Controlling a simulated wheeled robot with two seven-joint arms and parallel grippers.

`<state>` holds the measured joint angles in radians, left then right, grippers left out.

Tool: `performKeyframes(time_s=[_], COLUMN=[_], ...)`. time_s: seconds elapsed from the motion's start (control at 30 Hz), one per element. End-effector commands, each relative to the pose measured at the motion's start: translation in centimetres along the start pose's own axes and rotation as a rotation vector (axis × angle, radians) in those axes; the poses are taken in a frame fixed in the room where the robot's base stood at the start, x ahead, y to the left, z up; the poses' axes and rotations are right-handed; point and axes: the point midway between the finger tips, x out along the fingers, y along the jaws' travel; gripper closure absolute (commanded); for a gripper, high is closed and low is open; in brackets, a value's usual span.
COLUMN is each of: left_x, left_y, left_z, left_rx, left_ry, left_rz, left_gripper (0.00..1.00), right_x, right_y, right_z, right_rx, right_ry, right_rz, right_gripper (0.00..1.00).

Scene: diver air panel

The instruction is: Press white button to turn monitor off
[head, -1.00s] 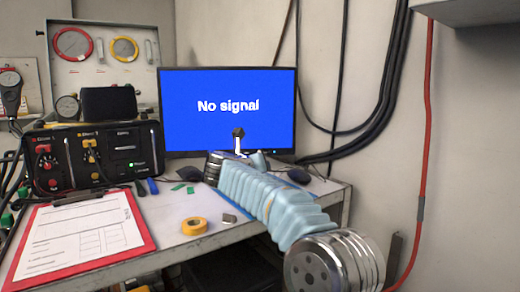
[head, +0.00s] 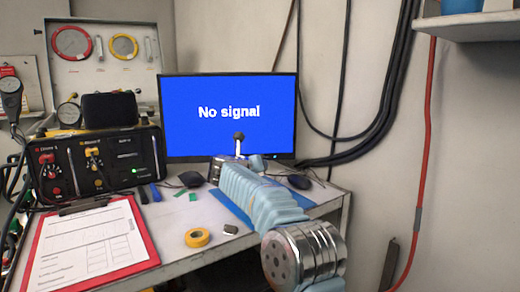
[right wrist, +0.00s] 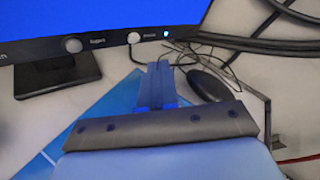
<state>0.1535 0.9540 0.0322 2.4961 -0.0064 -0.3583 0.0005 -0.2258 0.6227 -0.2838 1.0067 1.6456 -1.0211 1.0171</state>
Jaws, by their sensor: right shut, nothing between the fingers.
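The monitor (head: 228,105) stands at the back of the desk, its screen lit blue with "No signal". Its lower edge shows in the right wrist view, with a whitish round button (right wrist: 73,45) at left, a second whitish round button (right wrist: 133,38) to its right, and a small glowing blue light (right wrist: 166,34). My right gripper (right wrist: 156,72) is shut and empty. Its blue fingers are just below the bezel in the wrist view, between the second button and the light; contact cannot be seen. In the head view my right arm covers the bezel's middle. My left gripper is not in view.
A black mouse (right wrist: 205,82) lies right of the fingers. A black control box (head: 95,162), a red clipboard (head: 88,250) and a yellow tape roll (head: 197,237) are on the desk's left. Black cables (head: 375,125) hang on the right wall.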

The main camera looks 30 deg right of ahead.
Motion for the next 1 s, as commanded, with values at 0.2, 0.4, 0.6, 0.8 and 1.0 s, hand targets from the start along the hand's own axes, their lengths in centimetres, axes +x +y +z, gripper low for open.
performKeyframes(time_s=[0.2,0.4,0.6,0.8,1.0], left_x=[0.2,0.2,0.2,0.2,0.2], left_y=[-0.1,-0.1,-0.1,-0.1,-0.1], left_z=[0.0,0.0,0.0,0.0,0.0], left_rx=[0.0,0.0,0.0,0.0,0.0], left_ry=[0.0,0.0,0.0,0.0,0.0], left_rz=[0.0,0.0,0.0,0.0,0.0], left_gripper=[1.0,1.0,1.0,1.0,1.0], right_x=[1.7,2.2,2.2,2.2,2.1], right_y=[1.0,1.1,1.1,1.1,1.1], right_z=[0.8,1.0,1.0,1.0,1.0], right_rx=[0.0,-0.001,-0.001,-0.001,-0.001], right_ry=[0.0,0.001,0.001,0.001,0.001], right_rz=[-0.002,-0.001,-0.001,-0.001,-0.001], right_gripper=[1.0,1.0,1.0,1.0,1.0])
